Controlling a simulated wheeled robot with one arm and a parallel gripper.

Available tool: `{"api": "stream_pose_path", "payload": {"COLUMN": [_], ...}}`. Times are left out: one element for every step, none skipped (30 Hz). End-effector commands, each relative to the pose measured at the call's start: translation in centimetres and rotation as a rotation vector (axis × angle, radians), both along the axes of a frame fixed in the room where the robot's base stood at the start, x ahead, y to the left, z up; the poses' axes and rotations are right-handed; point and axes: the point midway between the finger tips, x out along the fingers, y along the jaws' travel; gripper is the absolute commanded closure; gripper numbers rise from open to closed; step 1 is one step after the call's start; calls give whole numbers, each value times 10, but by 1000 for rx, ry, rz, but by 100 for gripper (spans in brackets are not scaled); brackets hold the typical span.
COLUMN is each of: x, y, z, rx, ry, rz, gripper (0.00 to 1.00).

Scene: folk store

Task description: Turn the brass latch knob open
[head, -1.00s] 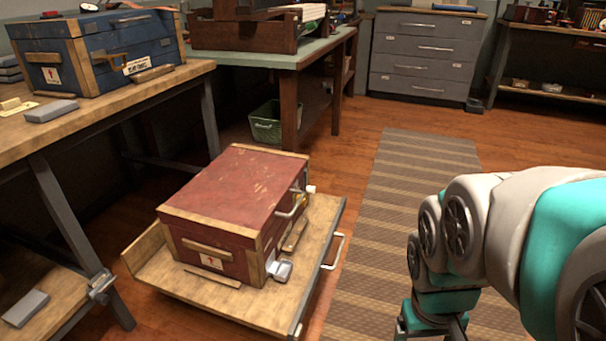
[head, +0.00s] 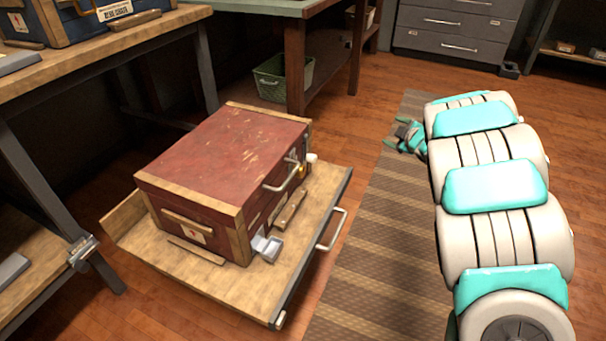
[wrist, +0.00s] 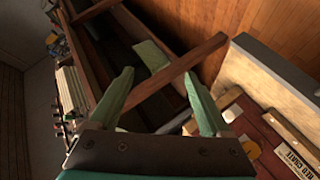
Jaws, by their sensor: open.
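The red crate (head: 225,150) sits on a wooden platform. A small brass-coloured spot, likely the latch knob (head: 301,170), shows on its right-hand face, partly hidden by a metal handle (head: 282,180). In the wrist view a brass round part (wrist: 251,148) shows on the crate's face, near its "RED CRATE" label (wrist: 290,157). My gripper (head: 394,139) is to the right of the crate, above the striped mat and apart from the crate. In the wrist view its two green fingers (wrist: 165,88) are spread, with nothing held between them.
The platform (head: 245,290) has a raised board at its left and a handle on its right edge. A workbench (head: 100,55) stands to the left and a green-topped table (head: 250,8) behind. A green basket (head: 283,85) is under that table. The striped mat (head: 365,280) is clear.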

Motion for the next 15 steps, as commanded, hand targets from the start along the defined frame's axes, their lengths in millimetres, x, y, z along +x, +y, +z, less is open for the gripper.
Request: {"api": "stream_pose_path", "payload": {"x": [5, 5, 4, 1, -3, -10, -16, -23, -33, -41, -49, -59, -66, -73, -80], "y": [19, 32, 51, 65, 78, 95, 108, 120, 134, 144, 152, 161, 168, 174, 180], "z": [-23, -31, -45, -54, -63, -74, -80, -86, -93, -98, -100, -105, -107, -109, -109], "rx": [20, 32, 57, 78, 100, 136, 162, 188, 228, 256, 284, 320, 346, 366, 393], "ry": [-9, -19, -30, -38, -45, -55, -65, -74, -84, -91, -100, -108, -113, -119, -128], "rz": [95, 155, 237, 297, 355, 432, 490, 543, 611, 657, 700, 748, 784, 813, 848], "gripper": [18, 18, 18, 18, 18, 18, 18, 18, 18, 18, 18, 18, 18, 18, 18]}}
